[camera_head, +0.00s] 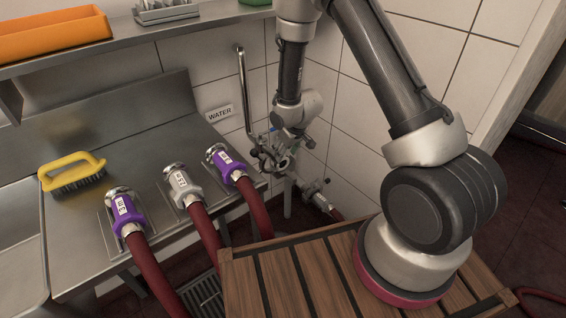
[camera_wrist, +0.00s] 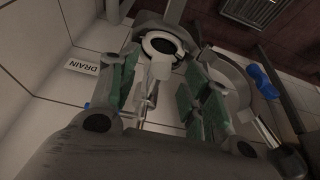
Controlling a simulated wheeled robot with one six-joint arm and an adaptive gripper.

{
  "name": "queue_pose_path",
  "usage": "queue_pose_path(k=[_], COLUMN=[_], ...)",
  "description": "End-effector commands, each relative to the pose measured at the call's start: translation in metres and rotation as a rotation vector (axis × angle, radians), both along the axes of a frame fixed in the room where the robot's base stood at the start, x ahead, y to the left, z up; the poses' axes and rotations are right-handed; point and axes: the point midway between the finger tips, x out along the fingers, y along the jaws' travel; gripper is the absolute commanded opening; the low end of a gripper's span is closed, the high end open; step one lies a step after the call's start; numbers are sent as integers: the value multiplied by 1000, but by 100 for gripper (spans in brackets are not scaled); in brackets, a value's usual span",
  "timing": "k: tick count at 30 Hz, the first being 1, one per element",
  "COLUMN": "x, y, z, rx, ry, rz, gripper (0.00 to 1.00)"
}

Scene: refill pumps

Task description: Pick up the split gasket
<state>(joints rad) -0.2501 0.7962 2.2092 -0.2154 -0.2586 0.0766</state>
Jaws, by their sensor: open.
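My gripper (camera_head: 279,155) is open beside the wall pipework, below the WATER sign. In the wrist view my gripper (camera_wrist: 163,88) shows green-padded fingers spread apart, with a pale metal fitting visible between them. The ring is not distinct in the head view, where the gripper covers part of the pipework.
Three hose couplings, purple (camera_head: 124,212), white (camera_head: 183,186) and purple (camera_head: 226,163), lie on the steel counter (camera_head: 85,235) with a yellow brush (camera_head: 72,170). A valve fitting (camera_head: 317,194) sits low on the wall.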

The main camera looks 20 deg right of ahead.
Motion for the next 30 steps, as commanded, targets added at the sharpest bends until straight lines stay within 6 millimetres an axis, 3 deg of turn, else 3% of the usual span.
queue_pose_path(k=[8,14,15,25,30], x=[2,2,2,2,2], y=[1,1,1,1,1], z=[-5,-5,-5,-4,7], rx=[0,0,0,0,0], ry=[0,0,0,0,-2], rz=[0,0,0,0,1], gripper=[48,14,12,11,11])
